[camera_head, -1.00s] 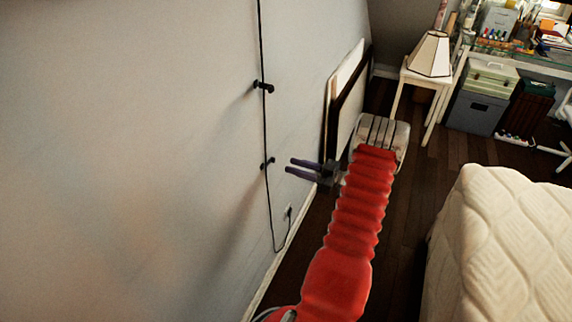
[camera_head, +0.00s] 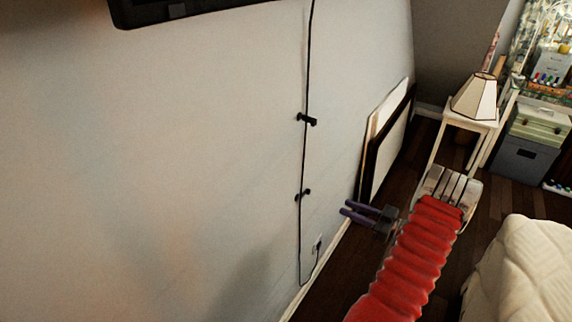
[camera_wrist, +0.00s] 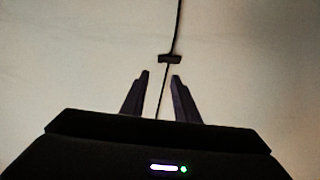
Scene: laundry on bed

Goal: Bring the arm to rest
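My arm, in a red ribbed sleeve, reaches forward from the bottom of the head view and ends in a grey metal part. My gripper (camera_head: 346,208) sticks out to the left from it, with two dark purple fingers pointing at the pale wall. The fingers stand apart with nothing between them. In the wrist view the gripper (camera_wrist: 159,76) also shows open, with only the wall and a thin black cable behind the gap. I cannot tell the exact distance from the fingertips to the wall.
A black cable (camera_head: 306,150) runs down the wall through clips to a socket (camera_head: 317,244). Framed boards (camera_head: 393,145) lean on the wall beyond my gripper. A lamp (camera_head: 474,97) stands on a white side table (camera_head: 468,117). A bed (camera_head: 528,275) is at right; dark floor lies between.

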